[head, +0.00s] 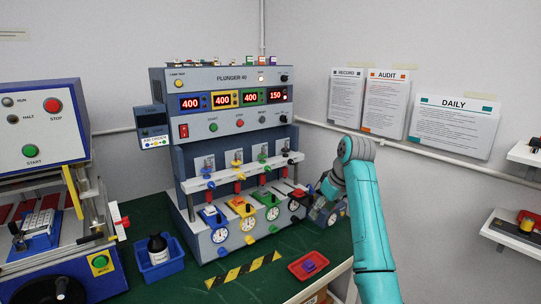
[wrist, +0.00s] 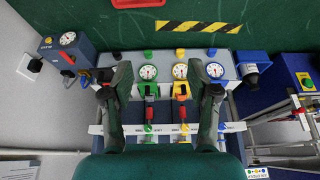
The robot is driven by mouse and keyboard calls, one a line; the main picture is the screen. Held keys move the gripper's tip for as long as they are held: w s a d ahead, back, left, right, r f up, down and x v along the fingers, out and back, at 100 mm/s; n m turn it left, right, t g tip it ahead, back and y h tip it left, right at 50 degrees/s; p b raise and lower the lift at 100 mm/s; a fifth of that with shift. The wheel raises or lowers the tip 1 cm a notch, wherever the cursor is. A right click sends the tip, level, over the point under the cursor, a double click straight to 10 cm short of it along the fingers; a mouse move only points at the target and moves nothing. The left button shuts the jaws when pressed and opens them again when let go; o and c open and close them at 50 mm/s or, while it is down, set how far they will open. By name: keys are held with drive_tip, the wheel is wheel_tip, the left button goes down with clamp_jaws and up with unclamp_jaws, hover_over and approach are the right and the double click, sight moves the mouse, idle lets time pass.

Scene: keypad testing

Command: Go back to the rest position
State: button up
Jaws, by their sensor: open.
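My arm (head: 366,220), teal with grey joints, rises from the lower right of the head view and bends over beside the right end of the PLUNGER 40 machine (head: 228,80). My gripper (wrist: 158,82) shows in the wrist view with two dark fingers wide apart and nothing held between them. Below the fingers lie the machine's green station (wrist: 148,74) and yellow station (wrist: 181,72), each with a white dial. I cannot tell whether the fingers touch anything. In the head view the fingers cannot be made out clearly.
A blue-grey gauge box (wrist: 67,48) stands beside the machine, close to my arm. Another tester (head: 42,130) stands left; wall shelves (head: 512,232) are right.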

drive_tip(key=s+f+m+t, duration=0.1)
drive_tip(key=s+f, duration=0.3)
drive_tip(key=f, duration=1)
drive_tip(key=s+f+m+t, duration=0.2)
drive_tip(key=s+f, duration=0.1)
drive_tip(key=f, duration=1.1)
drive_tip(key=s+d+f+m+t+h, duration=0.1)
drive_tip(key=s+f, duration=0.6)
drive_tip(key=s, duration=0.3)
drive_tip(key=s+f+m+t+h, duration=0.1)
drive_tip(key=s+f, duration=0.6)
drive_tip(key=s, duration=0.3)
drive_tip(key=s+d+r+m+t, duration=0.1)
drive_tip(key=s+t, duration=0.1)
drive_tip(key=s, duration=0.9)
drive_tip(key=s+d+r+t, duration=0.1)
drive_tip(key=s, duration=1.1)
drive_tip(key=s+r+m+t, duration=0.1)
drive_tip(key=s+r+t, duration=0.2)
drive_tip(key=s+r, duration=1.4)
drive_tip(key=shift+s+r+h, duration=0.25)
drive_tip(key=shift+r+h, duration=0.15)
drive_tip(key=shift+r, duration=0.4)
